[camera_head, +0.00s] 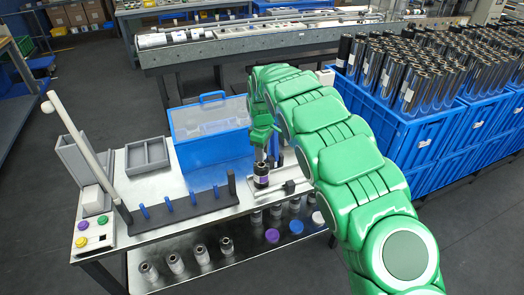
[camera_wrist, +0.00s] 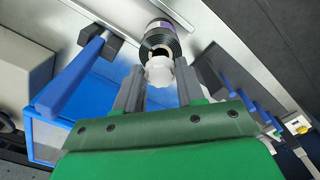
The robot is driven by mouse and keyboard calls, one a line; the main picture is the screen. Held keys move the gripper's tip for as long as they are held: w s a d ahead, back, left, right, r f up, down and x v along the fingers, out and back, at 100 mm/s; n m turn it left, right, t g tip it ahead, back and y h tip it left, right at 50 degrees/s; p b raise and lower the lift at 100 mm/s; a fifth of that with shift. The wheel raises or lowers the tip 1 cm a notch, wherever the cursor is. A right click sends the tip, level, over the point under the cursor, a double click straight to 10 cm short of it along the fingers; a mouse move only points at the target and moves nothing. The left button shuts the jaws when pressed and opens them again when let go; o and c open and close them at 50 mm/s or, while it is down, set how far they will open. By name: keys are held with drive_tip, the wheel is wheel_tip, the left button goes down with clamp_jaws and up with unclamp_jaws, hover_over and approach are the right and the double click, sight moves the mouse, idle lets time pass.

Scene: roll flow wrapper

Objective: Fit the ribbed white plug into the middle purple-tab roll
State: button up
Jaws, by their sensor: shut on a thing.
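The roll with a purple band (camera_head: 261,181) stands upright on the workbench, below my gripper (camera_head: 264,153). In the wrist view the dark roll (camera_wrist: 156,27) lies just past the fingertips. My gripper (camera_wrist: 160,70) is shut on the white plug (camera_wrist: 160,72), held between its two grey fingers. The plug overlaps the roll's open end in the wrist view; I cannot tell whether it is inside or just above it. In the head view the plug is too small and hidden to make out.
A blue lidded box (camera_head: 205,135) stands behind, left of my gripper. A dark rack with blue pegs (camera_head: 180,211) lies left of the roll. A grey tray (camera_head: 147,155) and a button panel (camera_head: 94,236) are farther left. Blue crates of rolls (camera_head: 384,112) stand at right.

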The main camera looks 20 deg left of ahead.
drive_tip(key=shift+f, duration=0.9)
idle(0.3)
drive_tip(key=o, duration=0.7)
drive_tip(key=shift+r, duration=0.15)
drive_tip(key=shift+r, duration=5.35)
